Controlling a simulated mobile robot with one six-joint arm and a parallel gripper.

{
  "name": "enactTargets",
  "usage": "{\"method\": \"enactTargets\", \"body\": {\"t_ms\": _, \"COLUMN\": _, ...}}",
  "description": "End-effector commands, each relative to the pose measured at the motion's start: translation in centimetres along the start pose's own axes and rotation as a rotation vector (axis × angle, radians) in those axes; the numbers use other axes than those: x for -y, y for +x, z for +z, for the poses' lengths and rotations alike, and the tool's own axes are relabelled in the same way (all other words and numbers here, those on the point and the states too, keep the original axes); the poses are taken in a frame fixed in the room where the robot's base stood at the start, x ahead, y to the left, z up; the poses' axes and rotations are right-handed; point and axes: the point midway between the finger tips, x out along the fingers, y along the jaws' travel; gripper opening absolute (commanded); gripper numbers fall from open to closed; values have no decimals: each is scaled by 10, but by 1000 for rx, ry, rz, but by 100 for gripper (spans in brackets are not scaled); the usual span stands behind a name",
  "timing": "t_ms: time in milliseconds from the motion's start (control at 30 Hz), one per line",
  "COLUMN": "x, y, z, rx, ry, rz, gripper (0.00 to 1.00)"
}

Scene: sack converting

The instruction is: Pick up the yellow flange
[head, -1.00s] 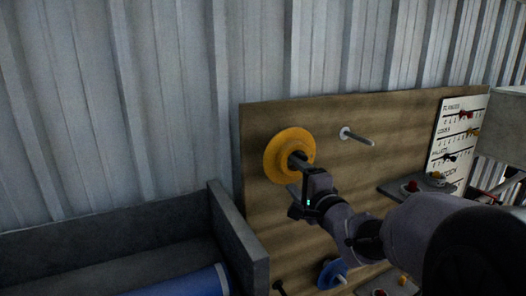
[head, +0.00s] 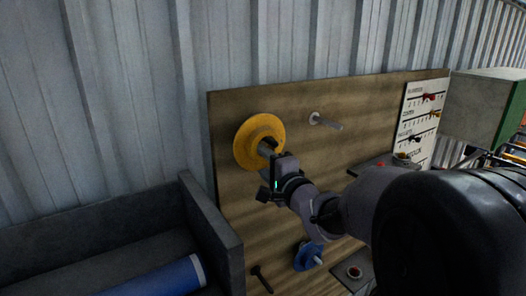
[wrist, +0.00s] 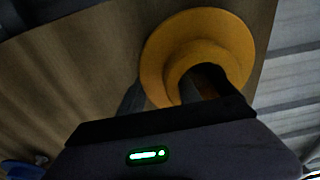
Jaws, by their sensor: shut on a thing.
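The yellow flange (head: 257,138) is a round disc with a raised hub, at the upper left of the wooden board in the head view. It stands with its face turned out from the board. In the wrist view the flange (wrist: 160,58) fills the upper middle, with a dark opening in its hub. My gripper (head: 268,154) is at the flange's hub and shut on it. The fingertips are mostly hidden by the gripper body and the hub. Whether a peg runs through the flange cannot be told.
The wooden board (head: 370,100) carries an empty peg (head: 326,121) right of the flange. A blue flange (head: 308,256) and a dark peg (head: 262,279) are lower down. A grey bin (head: 215,225) with a blue roll (head: 165,278) stands at left. A white label chart (head: 418,125) is at right.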

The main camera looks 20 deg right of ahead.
Motion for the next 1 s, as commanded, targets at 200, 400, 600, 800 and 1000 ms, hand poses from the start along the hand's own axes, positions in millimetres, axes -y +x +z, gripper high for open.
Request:
{"method": "enactTargets", "body": {"t_ms": 200, "x": 9, "y": 0, "z": 0, "rx": 1, "ry": -1, "rz": -4, "gripper": 0}}
{"method": "enactTargets", "body": {"t_ms": 400, "x": 16, "y": -12, "z": -1, "rx": -1, "ry": -1, "rz": -5, "gripper": 0}}
{"method": "enactTargets", "body": {"t_ms": 600, "x": 16, "y": -42, "z": -1, "rx": -2, "ry": -2, "rz": -4, "gripper": 0}}
{"method": "enactTargets", "body": {"t_ms": 800, "x": 16, "y": -93, "z": -1, "rx": -4, "ry": -3, "rz": -5, "gripper": 0}}
{"method": "enactTargets", "body": {"t_ms": 1000, "x": 17, "y": -143, "z": -1, "rx": -4, "ry": -3, "rz": -4, "gripper": 0}}
